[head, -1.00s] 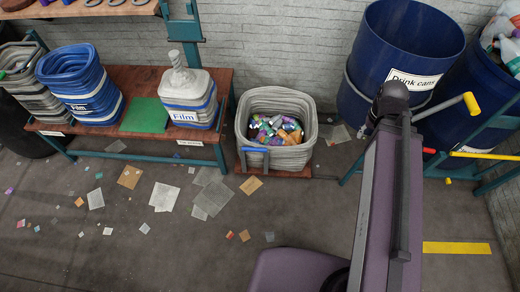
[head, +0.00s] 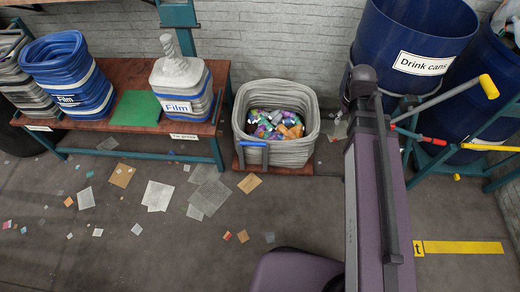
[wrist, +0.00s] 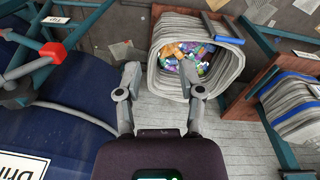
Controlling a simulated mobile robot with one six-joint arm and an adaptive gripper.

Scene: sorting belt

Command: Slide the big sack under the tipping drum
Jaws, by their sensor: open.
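The big grey sack (head: 240,125) stands open on a low wooden board with a blue handle at its front left, filled with colourful crushed cans. It also shows at the top of the wrist view (wrist: 162,70). The tipping drum (head: 405,30) is dark blue, labelled "Drink cans", and hangs in a teal frame to the right of the sack. The drum fills the lower left of the wrist view (wrist: 60,125). My gripper (wrist: 163,80) is open and empty, its fingers pointing at the sack's near rim; contact is unclear. My arm hides the gripper in the head view.
A wooden bench (head: 130,75) at the left carries a blue open sack (head: 65,75) and a tied sack (head: 180,80), both labelled "Film". Levers with yellow (head: 488,87) and red grips stick out from the drum frame. Flat scraps litter the open floor.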

